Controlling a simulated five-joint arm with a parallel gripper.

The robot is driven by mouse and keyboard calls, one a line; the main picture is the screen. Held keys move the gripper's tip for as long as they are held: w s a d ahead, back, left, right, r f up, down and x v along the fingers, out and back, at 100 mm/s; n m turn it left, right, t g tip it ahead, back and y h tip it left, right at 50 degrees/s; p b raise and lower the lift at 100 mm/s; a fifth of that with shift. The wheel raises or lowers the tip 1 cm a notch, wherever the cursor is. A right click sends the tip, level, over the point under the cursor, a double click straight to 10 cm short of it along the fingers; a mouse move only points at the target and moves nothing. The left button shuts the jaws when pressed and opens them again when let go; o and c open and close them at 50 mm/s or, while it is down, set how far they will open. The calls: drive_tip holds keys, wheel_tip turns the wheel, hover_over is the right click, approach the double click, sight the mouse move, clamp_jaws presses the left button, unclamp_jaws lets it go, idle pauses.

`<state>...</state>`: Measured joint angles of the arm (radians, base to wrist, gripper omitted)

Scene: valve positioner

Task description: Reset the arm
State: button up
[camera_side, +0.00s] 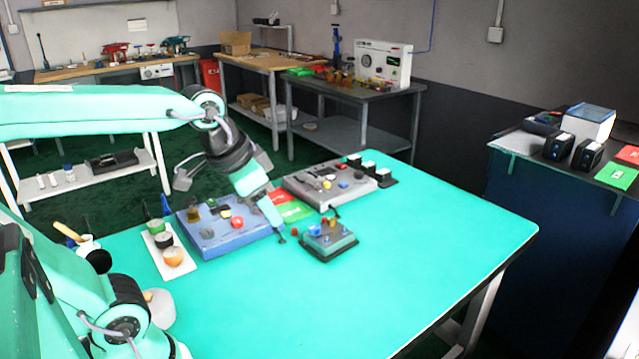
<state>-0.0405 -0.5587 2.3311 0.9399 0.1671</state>
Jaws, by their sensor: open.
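My teal arm reaches in from the left over the teal table (430,250). My gripper (273,212) is open and points down at the right edge of the blue valve positioner box (215,243), which has red and yellow knobs on top. I see nothing held in it. Its tip overlaps the box edge in this view, so I cannot tell whether they touch. A smaller grey-green unit (328,243) with blue, red and yellow parts sits to the right of the tip. A grey box (325,185) with knobs lies behind.
A white tray (183,267) with round parts lies left of the blue box. Green and red cards (290,208) lie behind the gripper. Black blocks with white tops (368,170) stand at the back edge. The table's right and front are clear.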

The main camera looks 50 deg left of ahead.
drive_tip(key=shift+n+t, duration=0.3)
drive_tip(key=shift+n, duration=0.4)
drive_tip(key=s, duration=0.1)
drive_tip(key=s+f, duration=0.1)
drive_tip(key=s, duration=0.1)
drive_tip(key=s+d+f, duration=0.1)
drive_tip(key=shift+s+f, duration=0.1)
drive_tip(key=shift+s, duration=0.05)
drive_tip(key=o, duration=1.1)
drive_tip(key=shift+w+r, duration=0.2)
drive_tip(key=shift+w, duration=0.05)
drive_tip(key=shift+o, duration=0.7)
drive_tip(key=shift+w+a+r, duration=0.15)
drive_tip(key=shift+w+a, duration=0.05)
drive_tip(key=shift+w, duration=0.1)
drive_tip(key=w+a+r+g, duration=0.1)
drive_tip(key=w+a+g, duration=0.1)
drive_tip(key=w+a, duration=0.4)
drive_tip(key=w+a+r+g, duration=0.1)
drive_tip(key=w+a, duration=0.3)
drive_tip(key=w, duration=0.5)
drive_tip(key=w+a+f+g, duration=0.1)
drive_tip(key=w+a+f, duration=0.3)
drive_tip(key=a, duration=0.3)
drive_tip(key=w+a+f+g, duration=0.1)
drive_tip(key=w+a+f, duration=0.4)
drive_tip(key=a, duration=0.2)
drive_tip(key=shift+w+a+f+g, duration=0.15)
drive_tip(key=shift+f+g, duration=0.1)
drive_tip(key=shift+g, duration=0.05)
